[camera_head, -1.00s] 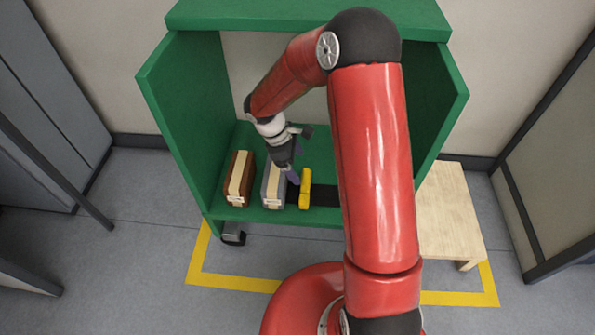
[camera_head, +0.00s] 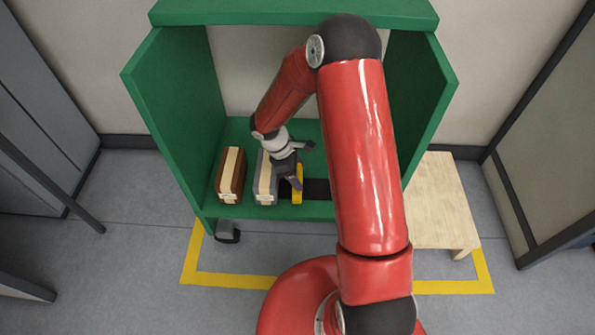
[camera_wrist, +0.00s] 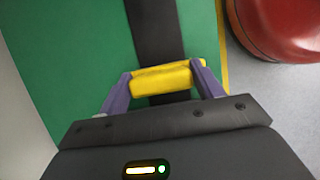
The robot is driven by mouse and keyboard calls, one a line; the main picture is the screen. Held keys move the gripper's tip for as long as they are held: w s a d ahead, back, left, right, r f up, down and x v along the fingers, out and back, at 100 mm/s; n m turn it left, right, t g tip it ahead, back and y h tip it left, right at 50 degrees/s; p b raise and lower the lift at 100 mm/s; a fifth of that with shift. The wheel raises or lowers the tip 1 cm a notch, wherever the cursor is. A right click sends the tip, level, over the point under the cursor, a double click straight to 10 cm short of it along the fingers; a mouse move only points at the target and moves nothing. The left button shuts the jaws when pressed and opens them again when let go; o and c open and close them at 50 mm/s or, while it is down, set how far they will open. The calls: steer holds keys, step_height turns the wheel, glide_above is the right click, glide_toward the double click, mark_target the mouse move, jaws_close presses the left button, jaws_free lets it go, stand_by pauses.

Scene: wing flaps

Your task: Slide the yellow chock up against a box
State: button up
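The yellow chock (camera_head: 298,187) lies on the dark strip on the green shelf floor, right of the grey box (camera_head: 266,190) with a pale top band. The brown box (camera_head: 231,178) stands further left. My gripper (camera_head: 293,182) is down at the chock and hides part of it, and also hides part of the gap to the grey box. In the wrist view the chock (camera_wrist: 163,78) lies between my two purple fingertips (camera_wrist: 162,80), one at each end. The fingers look close to its ends; whether they press on it I cannot tell. Neither box shows in the wrist view.
The green shelf unit (camera_head: 180,110) has side walls left and right and a top board (camera_head: 300,12). The dark strip (camera_wrist: 157,35) runs across its floor away from the chock. A wooden stand (camera_head: 442,195) is outside, right. Yellow tape (camera_head: 230,280) marks the floor.

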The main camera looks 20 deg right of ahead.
steer(key=c, duration=0.9)
steer(key=a, duration=0.2)
steer(key=w+a, duration=0.1)
steer(key=a, duration=0.1)
steer(key=shift+w, duration=0.2)
steer(key=o, duration=1.4)
steer(key=v, duration=0.7)
steer(key=shift+a+r, duration=0.1)
steer(key=shift+r, duration=0.3)
